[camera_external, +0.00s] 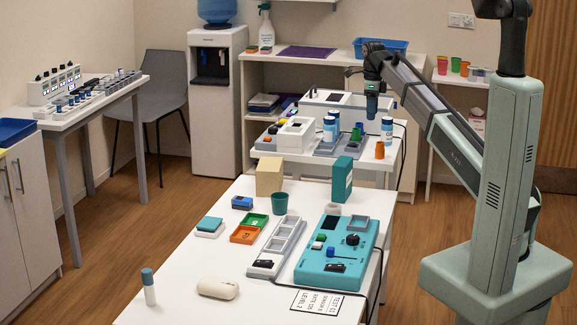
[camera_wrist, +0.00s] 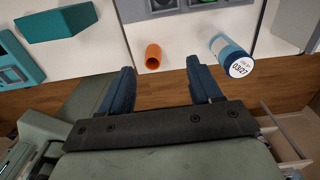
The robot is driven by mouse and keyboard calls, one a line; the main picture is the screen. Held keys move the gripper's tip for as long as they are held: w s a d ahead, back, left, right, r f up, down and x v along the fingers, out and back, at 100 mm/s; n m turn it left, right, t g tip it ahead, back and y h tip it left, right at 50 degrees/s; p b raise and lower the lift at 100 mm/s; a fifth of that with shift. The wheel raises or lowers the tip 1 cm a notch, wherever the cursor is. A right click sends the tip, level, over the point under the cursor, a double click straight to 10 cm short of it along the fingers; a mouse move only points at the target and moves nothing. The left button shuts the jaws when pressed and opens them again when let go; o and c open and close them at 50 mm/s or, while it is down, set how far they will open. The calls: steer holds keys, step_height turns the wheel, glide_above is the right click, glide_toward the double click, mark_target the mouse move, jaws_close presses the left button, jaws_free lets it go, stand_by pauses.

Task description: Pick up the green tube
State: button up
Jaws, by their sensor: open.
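A small green tube (camera_external: 356,134) stands on the far white table in the external view, close to white-and-blue bottles. I do not see a green tube in the wrist view. A dark green cup (camera_external: 279,203) stands apart on the near table. My gripper (camera_external: 372,108) hangs above the far table with its fingers down; I cannot tell its exact height. In the wrist view its two dark fingers (camera_wrist: 160,78) are spread apart with nothing between them. An orange tube (camera_wrist: 153,57) shows just beyond the fingers.
A white-and-blue bottle (camera_wrist: 231,56) stands beside the orange tube. More bottles (camera_external: 329,129) and a grey rack crowd the far table. A teal block (camera_external: 342,180) stands upright at the near table's back edge.

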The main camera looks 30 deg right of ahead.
steer(key=w+r+n, duration=0.2)
steer(key=w+n, duration=0.3)
steer(key=w, duration=0.4)
steer(key=n, duration=0.8)
glide_above(356, 130)
steer(key=f, duration=0.7)
steer(key=shift+w+d+f, duration=0.15)
steer(key=shift+w+f, duration=0.1)
steer(key=shift+w, duration=0.05)
steer(key=shift+w+d+f, duration=0.1)
steer(key=shift+d+f, duration=0.05)
steer(key=shift+f, duration=1.3)
steer(key=shift+w+d+f, duration=0.1)
steer(key=shift+f, duration=1.3)
steer(key=shift+c, duration=0.3)
steer(key=c, duration=1.1)
